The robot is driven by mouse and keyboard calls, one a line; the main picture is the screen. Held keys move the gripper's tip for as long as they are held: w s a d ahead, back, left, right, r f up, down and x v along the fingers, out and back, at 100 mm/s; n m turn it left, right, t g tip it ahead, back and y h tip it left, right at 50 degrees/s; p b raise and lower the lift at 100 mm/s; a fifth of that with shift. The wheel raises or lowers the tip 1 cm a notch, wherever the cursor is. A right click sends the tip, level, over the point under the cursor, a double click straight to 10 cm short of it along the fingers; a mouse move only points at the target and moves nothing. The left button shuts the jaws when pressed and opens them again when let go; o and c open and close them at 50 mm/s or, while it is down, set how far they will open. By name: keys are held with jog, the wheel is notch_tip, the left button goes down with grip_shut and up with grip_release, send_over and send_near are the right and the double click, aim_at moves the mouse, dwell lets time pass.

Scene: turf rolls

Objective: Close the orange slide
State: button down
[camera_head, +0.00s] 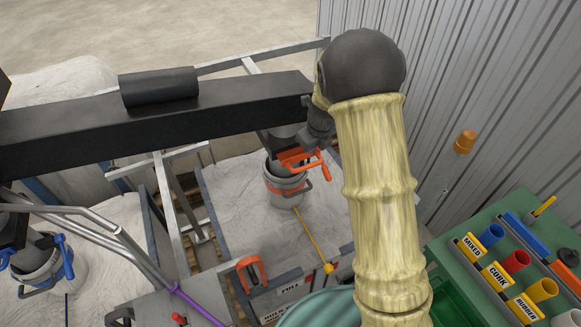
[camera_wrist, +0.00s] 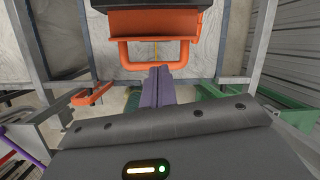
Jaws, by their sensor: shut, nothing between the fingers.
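The orange slide (camera_head: 294,157) sits under the black beam, above a grey bucket (camera_head: 285,190) with an orange band. Its loop handle points right and toward the front in the head view. In the wrist view the orange slide (camera_wrist: 155,24) fills the top centre, with its U-shaped handle (camera_wrist: 126,58) facing me. My gripper (camera_wrist: 158,72) is shut and empty, its fingertips at the middle of the handle's crossbar; I cannot tell if they touch. In the head view my wrist hangs just above the slide, and the fingertips are hard to make out.
The black beam (camera_head: 60,135) spans the left and middle. A blue slide (camera_head: 62,250) shows over another bucket at left. An orange handle (camera_head: 250,273) stands in front. A green bench (camera_head: 470,265) with labelled coloured cups is at right, beside a corrugated wall (camera_head: 500,100).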

jog(key=s+a+f+n+t+h+b, duration=0.2)
jog(key=s+a+f+n+t+b, duration=0.5)
jog(key=a+f+n+b, duration=0.3)
jog(key=s+a+m+t+h+b, duration=0.1)
jog(key=s+m+t+h, duration=0.2)
jog(key=s+t+h, duration=0.2)
jog(key=s+t, duration=0.1)
jog(key=s, duration=0.2)
jog(key=shift+s+f+m+t+h, duration=0.2)
jog(key=shift+f+m+t+h, duration=0.05)
jog(key=shift+m+t+h, duration=0.05)
jog(key=shift+a, duration=0.15)
